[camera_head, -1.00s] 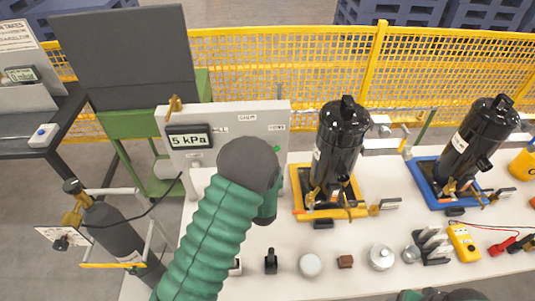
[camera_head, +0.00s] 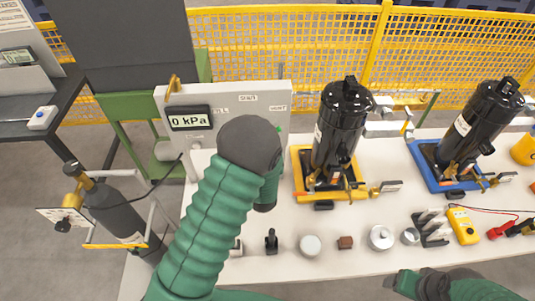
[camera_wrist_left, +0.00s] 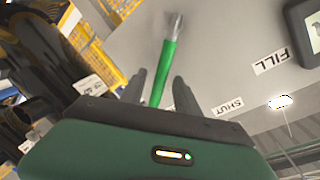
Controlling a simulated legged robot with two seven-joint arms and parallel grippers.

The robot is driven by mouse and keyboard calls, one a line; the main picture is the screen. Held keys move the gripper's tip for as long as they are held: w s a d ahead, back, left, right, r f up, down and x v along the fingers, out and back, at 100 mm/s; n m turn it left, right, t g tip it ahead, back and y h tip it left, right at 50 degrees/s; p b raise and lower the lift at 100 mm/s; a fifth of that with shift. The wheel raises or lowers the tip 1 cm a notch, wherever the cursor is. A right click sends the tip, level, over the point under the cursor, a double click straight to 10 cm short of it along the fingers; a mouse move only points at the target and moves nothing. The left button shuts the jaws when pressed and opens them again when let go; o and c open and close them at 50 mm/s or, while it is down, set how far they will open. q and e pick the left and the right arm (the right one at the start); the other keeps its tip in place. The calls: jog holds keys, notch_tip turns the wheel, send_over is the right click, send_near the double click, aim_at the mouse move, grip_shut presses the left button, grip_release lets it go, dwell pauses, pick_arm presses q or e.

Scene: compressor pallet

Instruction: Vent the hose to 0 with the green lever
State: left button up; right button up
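The gauge display (camera_head: 190,119) on the grey panel (camera_head: 235,95) reads 0 kPa. The green lever (camera_wrist_left: 167,68) shows in the left wrist view, where the panel appears upside down; a small bit of green shows beside my arm under the VENT label (camera_head: 278,108). My left gripper (camera_wrist_left: 160,85) is open, with one finger on each side of the lever and gaps visible. In the head view my left forearm hides this gripper and most of the lever. My right gripper (camera_head: 402,283) is at the lower right, over the table's front edge; its fingers are unclear.
A black compressor on a yellow tray (camera_head: 300,165) stands right of the panel, another on a blue tray (camera_head: 424,168) farther right. Small parts and a yellow meter (camera_head: 462,226) line the table front. A gas cylinder (camera_head: 118,208) stands left; a hose runs from it to the panel.

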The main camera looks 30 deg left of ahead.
pick_arm(q)
jog(key=p+v, duration=0.5)
jog(key=v, duration=0.9)
jog(key=shift+s+d+p, duration=0.2)
jog(key=shift+s+p, duration=0.1)
jog(key=shift+p, duration=0.05)
jog(key=shift+f, duration=0.1)
